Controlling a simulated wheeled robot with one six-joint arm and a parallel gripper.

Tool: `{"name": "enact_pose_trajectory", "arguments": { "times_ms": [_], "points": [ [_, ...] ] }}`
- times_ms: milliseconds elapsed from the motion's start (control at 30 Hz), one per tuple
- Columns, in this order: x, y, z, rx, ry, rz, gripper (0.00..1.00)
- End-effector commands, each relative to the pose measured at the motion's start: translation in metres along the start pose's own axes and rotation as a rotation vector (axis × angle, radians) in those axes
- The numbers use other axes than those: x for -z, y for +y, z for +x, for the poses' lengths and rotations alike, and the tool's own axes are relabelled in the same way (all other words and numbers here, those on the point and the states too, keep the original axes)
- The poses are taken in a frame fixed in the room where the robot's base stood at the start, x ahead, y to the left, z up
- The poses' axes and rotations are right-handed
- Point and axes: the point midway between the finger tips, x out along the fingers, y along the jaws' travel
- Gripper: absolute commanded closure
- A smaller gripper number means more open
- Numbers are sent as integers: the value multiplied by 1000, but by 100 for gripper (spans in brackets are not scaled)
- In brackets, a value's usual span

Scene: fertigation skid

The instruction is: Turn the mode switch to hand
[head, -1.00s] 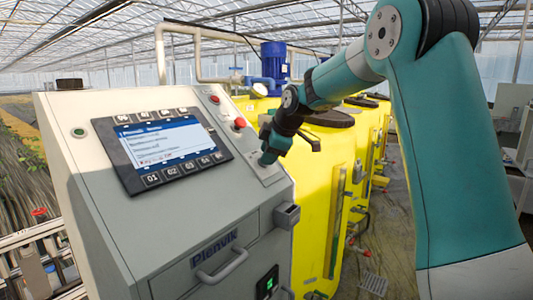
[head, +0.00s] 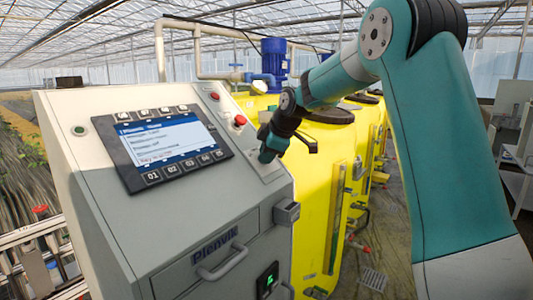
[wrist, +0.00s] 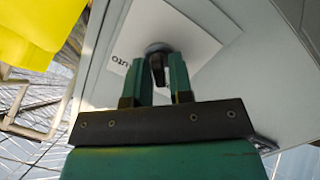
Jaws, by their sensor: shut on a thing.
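The mode switch (wrist: 157,66) is a dark knob on a round grey base, set in a white label plate (wrist: 192,42) in the wrist view. The plate carries partly covered print ending in "uto" beside the knob. My gripper (wrist: 158,80) has one finger on each side of the knob and is shut on it. In the head view my gripper (head: 268,154) is at the lower right of the cabinet's sloped panel and hides the switch. Which position the knob points to cannot be told.
The grey control cabinet (head: 100,215) has a lit display (head: 163,143), a red button (head: 240,120) and a drawer handle (head: 222,262). A small grey box (head: 286,213) juts from its right edge. Yellow tanks (head: 315,175) stand close behind my gripper.

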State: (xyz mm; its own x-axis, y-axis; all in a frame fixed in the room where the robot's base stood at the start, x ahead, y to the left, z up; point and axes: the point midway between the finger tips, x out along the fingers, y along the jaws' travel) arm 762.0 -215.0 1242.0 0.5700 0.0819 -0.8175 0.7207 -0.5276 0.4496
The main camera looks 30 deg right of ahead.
Motion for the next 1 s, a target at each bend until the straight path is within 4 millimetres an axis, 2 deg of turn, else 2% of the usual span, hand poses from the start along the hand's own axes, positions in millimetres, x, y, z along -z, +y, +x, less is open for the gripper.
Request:
{"name": "enact_pose_trajectory", "arguments": {
  "times_ms": [700,1000],
  "points": [
    [-1,4,-2,95,-1,533,100],
    [-1,5,-1,120,0,678,100]
  ]
}}
